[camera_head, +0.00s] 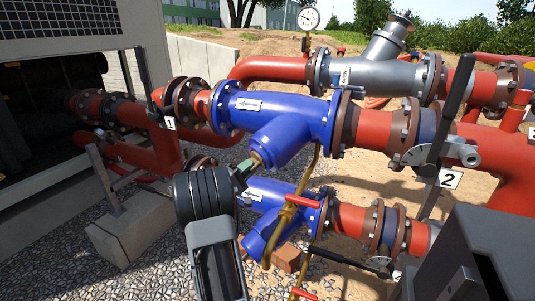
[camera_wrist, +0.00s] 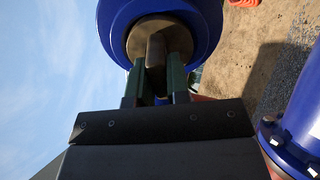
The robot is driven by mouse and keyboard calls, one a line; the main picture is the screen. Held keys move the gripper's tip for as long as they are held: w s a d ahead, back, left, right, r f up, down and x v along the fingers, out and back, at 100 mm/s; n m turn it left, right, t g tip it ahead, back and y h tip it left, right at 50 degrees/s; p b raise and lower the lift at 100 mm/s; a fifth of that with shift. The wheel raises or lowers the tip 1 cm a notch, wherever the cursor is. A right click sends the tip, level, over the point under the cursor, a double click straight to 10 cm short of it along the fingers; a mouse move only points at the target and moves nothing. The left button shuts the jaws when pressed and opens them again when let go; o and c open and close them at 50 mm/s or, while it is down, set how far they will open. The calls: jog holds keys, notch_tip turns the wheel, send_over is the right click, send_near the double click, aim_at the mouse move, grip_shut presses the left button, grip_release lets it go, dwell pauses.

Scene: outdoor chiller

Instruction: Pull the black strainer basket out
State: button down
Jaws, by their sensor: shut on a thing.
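The blue strainer body (camera_head: 290,125) sits in the upper pipe line, with a branch slanting down toward me. My gripper (camera_head: 246,168) is at the lower open end of that branch. In the wrist view, a round brownish disc (camera_wrist: 136,38) fills the end of the blue branch (camera_wrist: 208,22), and a dark bar (camera_wrist: 156,48) stands out from its middle. My gripper (camera_wrist: 158,72) is shut on this bar, one finger on each side. No black basket wall shows; anything behind the disc is hidden inside the blue branch.
A second blue strainer (camera_head: 270,205) lies just below, close to my wrist. A yellow-brown hose (camera_head: 286,215) and a red-handled valve (camera_head: 303,202) hang right of my gripper. A concrete block (camera_head: 140,225) stands left. Black lever handles (camera_head: 458,85) rise at the right.

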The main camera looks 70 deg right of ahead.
jog(key=shift+w+a+f+b, duration=0.15)
jog(key=shift+a+b, duration=0.15)
jog(key=shift+a, duration=0.05)
jog(key=b+v, duration=0.6)
jog(key=v, duration=0.8)
dwell(0.8)
jog(key=shift+w, duration=0.15)
jog(key=c, duration=1.7)
grip_release()
grip_shut()
